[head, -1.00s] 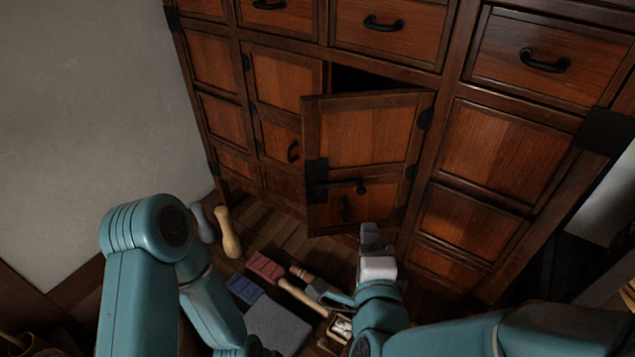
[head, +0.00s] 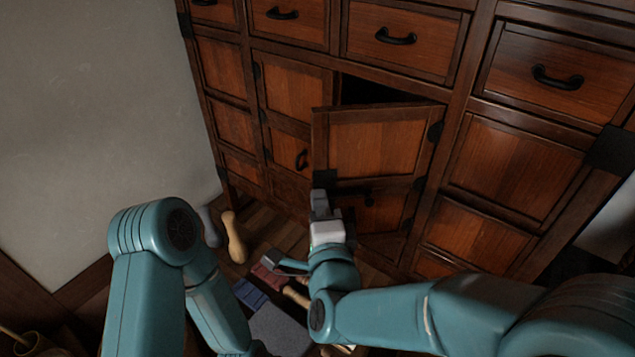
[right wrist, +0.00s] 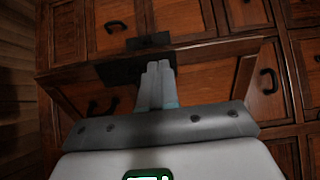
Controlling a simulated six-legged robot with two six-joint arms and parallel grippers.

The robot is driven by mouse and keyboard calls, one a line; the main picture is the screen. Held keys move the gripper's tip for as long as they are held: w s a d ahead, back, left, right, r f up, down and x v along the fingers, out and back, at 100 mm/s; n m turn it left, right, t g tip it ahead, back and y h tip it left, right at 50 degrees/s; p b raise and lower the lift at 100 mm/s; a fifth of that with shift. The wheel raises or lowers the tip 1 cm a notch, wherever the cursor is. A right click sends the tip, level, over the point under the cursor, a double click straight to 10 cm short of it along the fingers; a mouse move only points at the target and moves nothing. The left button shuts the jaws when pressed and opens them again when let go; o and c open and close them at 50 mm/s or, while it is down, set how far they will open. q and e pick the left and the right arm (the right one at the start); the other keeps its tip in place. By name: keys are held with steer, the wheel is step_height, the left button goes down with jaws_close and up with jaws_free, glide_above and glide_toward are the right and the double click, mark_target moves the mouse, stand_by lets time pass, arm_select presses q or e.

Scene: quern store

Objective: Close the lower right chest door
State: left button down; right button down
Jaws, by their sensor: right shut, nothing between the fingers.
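The lower right chest door (head: 380,145) is a brown panelled door, hinged on its right side and standing ajar, with a dark gap above it. My right gripper (head: 320,198) is shut and empty, in front of the door's free left edge near a black corner plate. In the right wrist view the shut fingers (right wrist: 158,72) overlap the door's edge (right wrist: 215,50); I cannot tell whether they touch it. My left arm comes in from the left, but its gripper is not clearly visible.
The lower left door (head: 295,92) beside it looks shut. Drawers (head: 400,38) sit above. On the floor lie a yellow bottle-shaped piece (head: 234,240), a blue block (head: 250,294), a red block (head: 268,276) and a grey slab (head: 282,328). A wall (head: 95,110) stands at left.

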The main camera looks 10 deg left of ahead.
mark_target(316, 179)
steer(key=shift+p+x, duration=0.45)
steer(key=shift+x, duration=1.35)
steer(key=shift+w, duration=0.1)
